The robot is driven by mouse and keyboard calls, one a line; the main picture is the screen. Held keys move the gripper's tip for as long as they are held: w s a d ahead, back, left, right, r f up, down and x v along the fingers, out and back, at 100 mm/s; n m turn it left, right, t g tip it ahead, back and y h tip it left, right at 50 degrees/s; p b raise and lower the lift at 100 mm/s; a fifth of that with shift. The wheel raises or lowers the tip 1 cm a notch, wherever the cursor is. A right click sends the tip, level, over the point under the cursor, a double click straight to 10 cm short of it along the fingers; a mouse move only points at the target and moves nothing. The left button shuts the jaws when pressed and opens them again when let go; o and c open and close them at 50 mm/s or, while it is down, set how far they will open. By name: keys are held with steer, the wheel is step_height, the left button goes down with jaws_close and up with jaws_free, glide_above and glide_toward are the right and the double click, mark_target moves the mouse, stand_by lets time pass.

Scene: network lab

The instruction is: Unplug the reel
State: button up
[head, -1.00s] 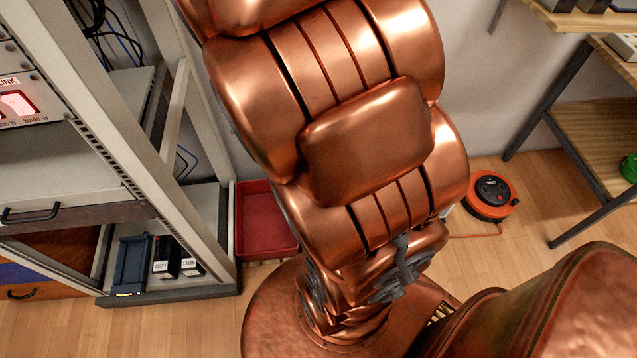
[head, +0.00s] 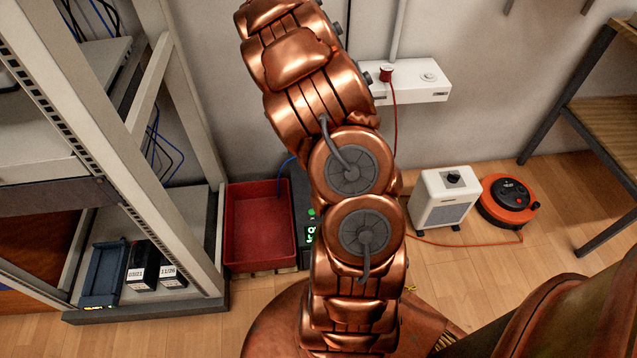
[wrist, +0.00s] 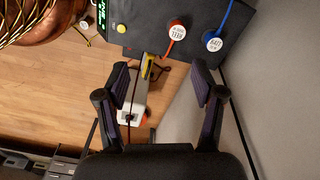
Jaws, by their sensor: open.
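The orange-red reel (head: 508,200) with a black centre lies on the floor at the right in the head view. Its orange cable (head: 450,243) runs left along the floor and passes behind my arm. In the wrist view, a red plug (wrist: 177,30) and a blue plug (wrist: 212,42) sit side by side on a dark unit (wrist: 160,12). Their small labels are hard to read. My gripper (wrist: 160,68) is open and empty, its fingers apart below the red plug in the picture. My gripper does not show in the head view.
A white heater (head: 443,197) stands left of the reel. A white wall box (head: 410,84) holds another red plug (head: 386,73) with a hanging cable. A red bin (head: 232,225) stands beside the rack (head: 185,110). A yellow piece (wrist: 147,65) shows between my fingers.

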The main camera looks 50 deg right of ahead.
steer(key=d+f+m+b, duration=0.1)
steer(key=d+f, duration=0.1)
steer(key=f, duration=0.2)
steer(key=d+f+m+b, duration=0.1)
steer(key=f+b, duration=0.1)
steer(key=f, duration=0.3)
steer(key=w+d+f+m+b, duration=0.1)
steer(key=d+f+b, duration=0.1)
steer(key=f, duration=0.3)
steer(key=shift+w+d+f+m+t, duration=0.1)
steer(key=shift+d+f+m+t, duration=0.15)
steer(key=shift+d+m+t, duration=0.1)
steer(key=shift+f+b, duration=1.1)
steer(key=shift+f, duration=3.4)
steer(key=shift+c, duration=0.2)
jaws_close()
steer(key=shift+r, duration=0.1)
steer(key=shift+r+p, duration=0.9)
steer(key=shift+r, duration=2.05)
